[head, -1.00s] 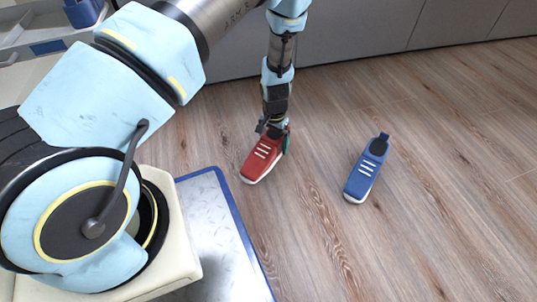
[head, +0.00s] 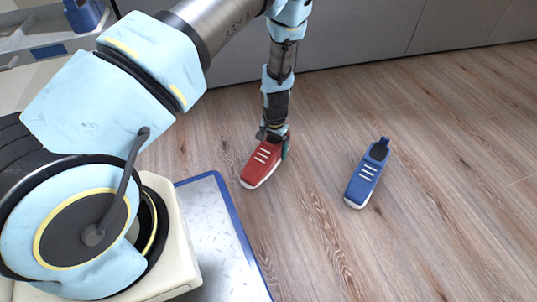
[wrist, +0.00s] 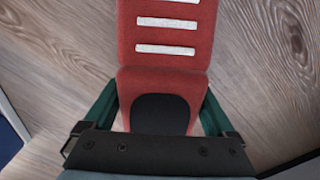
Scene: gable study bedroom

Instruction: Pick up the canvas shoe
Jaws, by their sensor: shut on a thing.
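A red canvas shoe (head: 262,163) with white stripes and a white sole is on or just above the wood floor, below my arm in the head view. My gripper (head: 273,140) is at its heel end. In the wrist view the red shoe (wrist: 165,60) points away from me, with its dark opening near the gripper. The green fingers of my gripper (wrist: 160,112) stand on either side of the heel and are shut on it. A second shoe, blue with white stripes (head: 367,175), lies on the floor to the right, apart from my gripper.
A grey mat or panel with a blue border (head: 215,225) lies left of the red shoe. Grey cabinet fronts (head: 350,40) run along the back. A blue container (head: 84,14) is at the upper left. The wood floor at right is clear.

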